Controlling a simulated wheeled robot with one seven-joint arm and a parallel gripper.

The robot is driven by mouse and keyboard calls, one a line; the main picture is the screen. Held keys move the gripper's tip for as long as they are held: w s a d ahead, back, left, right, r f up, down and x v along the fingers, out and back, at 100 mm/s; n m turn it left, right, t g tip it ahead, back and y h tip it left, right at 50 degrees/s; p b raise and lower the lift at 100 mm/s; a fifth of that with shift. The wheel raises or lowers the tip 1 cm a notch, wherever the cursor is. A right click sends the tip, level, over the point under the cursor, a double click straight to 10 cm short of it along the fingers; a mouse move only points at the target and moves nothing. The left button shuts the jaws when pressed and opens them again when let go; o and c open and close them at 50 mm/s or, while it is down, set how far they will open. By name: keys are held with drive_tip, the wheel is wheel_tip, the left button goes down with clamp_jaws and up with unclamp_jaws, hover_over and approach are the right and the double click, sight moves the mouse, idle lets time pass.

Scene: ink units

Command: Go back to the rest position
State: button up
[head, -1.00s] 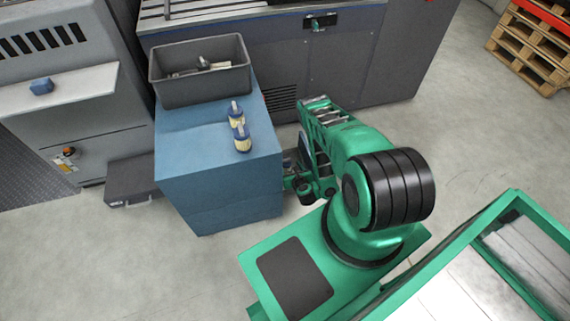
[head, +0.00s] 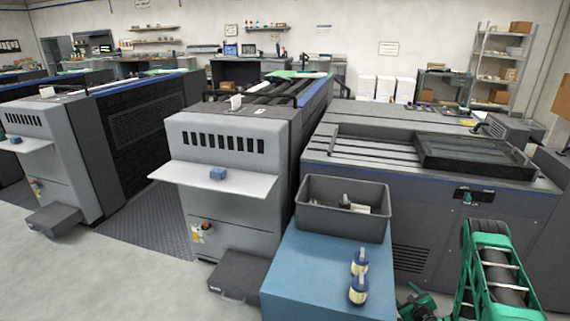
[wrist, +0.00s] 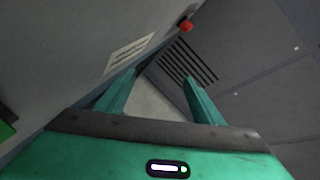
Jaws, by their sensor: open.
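My gripper (wrist: 160,78) is open and empty in the wrist view, its two green fingers spread apart. Past the fingertips are a patch of floor and a grey machine side with a slotted vent (wrist: 188,62). In the head view my green arm stands at the lower right, beside the right side of the blue cabinet, partly cut off by the frame's bottom edge.
A dark grey bin (head: 318,222) holding a few items sits at the back of the blue cabinet (head: 318,275). A blue object (head: 217,174) rests on the left machine's white shelf (head: 180,177). A grey step (head: 240,273) stands left of the cabinet. Floor is clear at the lower left.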

wheel_tip(320, 180, up, 25)
drive_tip(key=a+n+g+y, duration=0.3)
drive_tip(key=n+g, duration=0.1)
drive_tip(key=n, duration=1)
drive_tip(key=s+r+n+g+h, duration=0.2)
drive_tip(key=s+r+n+g, duration=0.3)
drive_tip(key=s+r, duration=0.9)
drive_tip(key=s+a+r+n+g, duration=0.1)
drive_tip(key=s+r+n, duration=0.1)
drive_tip(key=s+r, duration=0.3)
drive_tip(key=s+r+n+g+h, duration=0.1)
drive_tip(key=s+r, duration=0.5)
drive_tip(key=s, duration=0.8)
drive_tip(key=shift+s+a+n, duration=0.15)
drive_tip(key=shift+a+n, duration=0.2)
drive_tip(key=shift+n, duration=0.15)
drive_tip(key=s+a, duration=0.1)
drive_tip(key=s, duration=0.3)
drive_tip(key=s+r+g, duration=0.1)
drive_tip(key=s, duration=0.3)
drive_tip(key=s+a+r+n+g, duration=0.1)
drive_tip(key=s, duration=0.3)
drive_tip(key=shift+a+y, duration=0.3)
drive_tip(key=shift+c, duration=0.3)
